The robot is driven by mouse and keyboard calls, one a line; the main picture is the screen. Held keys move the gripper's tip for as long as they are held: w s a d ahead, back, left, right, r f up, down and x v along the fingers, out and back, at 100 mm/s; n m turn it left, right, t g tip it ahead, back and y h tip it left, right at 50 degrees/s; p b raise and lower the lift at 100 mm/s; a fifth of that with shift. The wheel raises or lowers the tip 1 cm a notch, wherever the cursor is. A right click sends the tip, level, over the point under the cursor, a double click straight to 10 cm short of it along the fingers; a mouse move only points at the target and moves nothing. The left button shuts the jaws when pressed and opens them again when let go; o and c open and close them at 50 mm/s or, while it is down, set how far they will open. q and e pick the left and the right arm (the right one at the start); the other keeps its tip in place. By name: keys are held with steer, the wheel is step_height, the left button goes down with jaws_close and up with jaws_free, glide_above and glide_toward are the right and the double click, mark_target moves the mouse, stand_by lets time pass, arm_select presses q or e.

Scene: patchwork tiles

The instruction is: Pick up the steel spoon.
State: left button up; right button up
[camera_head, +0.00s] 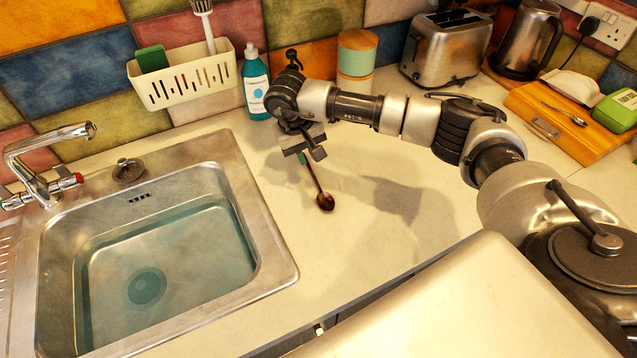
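A steel spoon (564,115) lies on the wooden box at the right back, far from my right gripper. I cannot tell whether the fingers are open or shut on the handle, or whether that spoon rests on the worktop. My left gripper is not in view.
A sink (270,262) with water is at the left. A blue bottle (256,88), a canister (356,60), a toaster (446,50) and a kettle (527,38) stand along the tiled wall. A green packet (617,108) is on the wooden box (533,128). The middle worktop is mostly clear.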

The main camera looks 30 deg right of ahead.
mark_target(311, 169)
steer(key=f, duration=0.1)
steer(key=f+p, duration=0.1)
steer(key=f, duration=0.1)
steer(key=f+p, duration=0.1)
steer(key=shift+w+d+f, duration=0.15)
steer(key=shift+d+f, duration=0.15)
steer(key=shift+d, duration=0.05)
steer(key=shift+f, duration=0.25)
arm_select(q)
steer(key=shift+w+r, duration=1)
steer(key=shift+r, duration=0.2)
arm_select(e)
steer(key=shift+c, duration=0.5)
jaws_close()
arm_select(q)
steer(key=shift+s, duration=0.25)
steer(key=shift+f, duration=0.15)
arm_select(e)
steer(key=shift+r, duration=0.15)
